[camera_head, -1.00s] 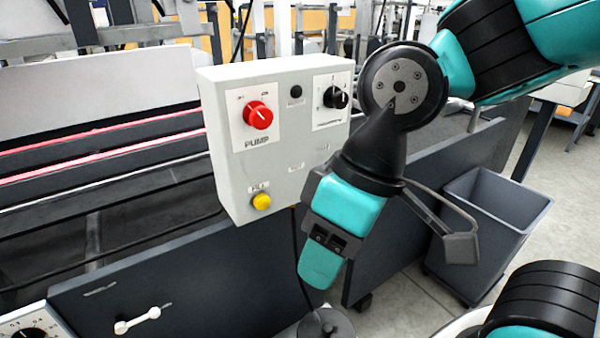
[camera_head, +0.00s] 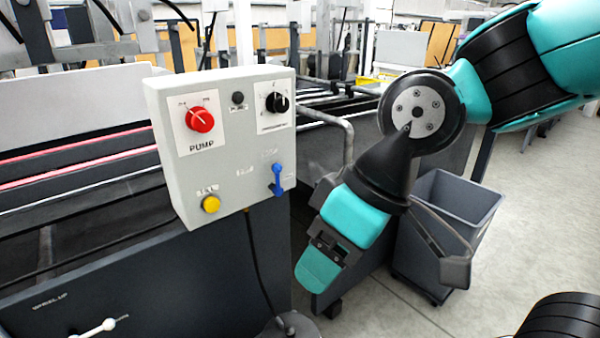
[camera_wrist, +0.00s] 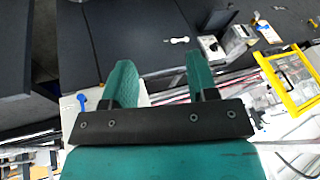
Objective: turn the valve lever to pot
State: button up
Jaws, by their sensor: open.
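The small blue valve lever (camera_head: 277,180) is on the lower right of the grey control box's front and hangs roughly upright. Its printed labels are too small to read. In the wrist view the blue lever (camera_wrist: 82,102) shows at the left, outside the left finger. My gripper (camera_head: 318,272) is to the right of the box and lower than the lever, pointing down and apart from it. In the wrist view my gripper's two teal fingers (camera_wrist: 160,72) are spread with nothing between them.
The control box (camera_head: 228,187) also carries a red pump knob (camera_head: 200,119), a black knob (camera_head: 277,102) and a yellow button (camera_head: 211,204). A white handle (camera_head: 98,328) is on the dark panel at lower left. A grey bin (camera_head: 455,205) stands behind my gripper.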

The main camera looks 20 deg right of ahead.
jog(key=w+d+f+t+y+b, duration=0.2)
jog(key=w+f+t+b, duration=0.55)
jog(key=w+b, duration=0.4)
jog(key=t+h, duration=0.3)
jog(key=t, duration=0.6)
send_near(280, 169)
jog(key=shift+g, duration=0.25)
jog(key=p+x, duration=0.3)
jog(key=p, duration=0.1)
jog(key=p+x, duration=0.3)
jog(key=p, duration=0.2)
jog(key=p+x, duration=0.4)
jog(key=shift+r, duration=0.25)
jog(key=shift+w+a+f+p, duration=0.1)
jog(key=shift+w+f+p, duration=0.15)
jog(key=shift+w+p, duration=0.35)
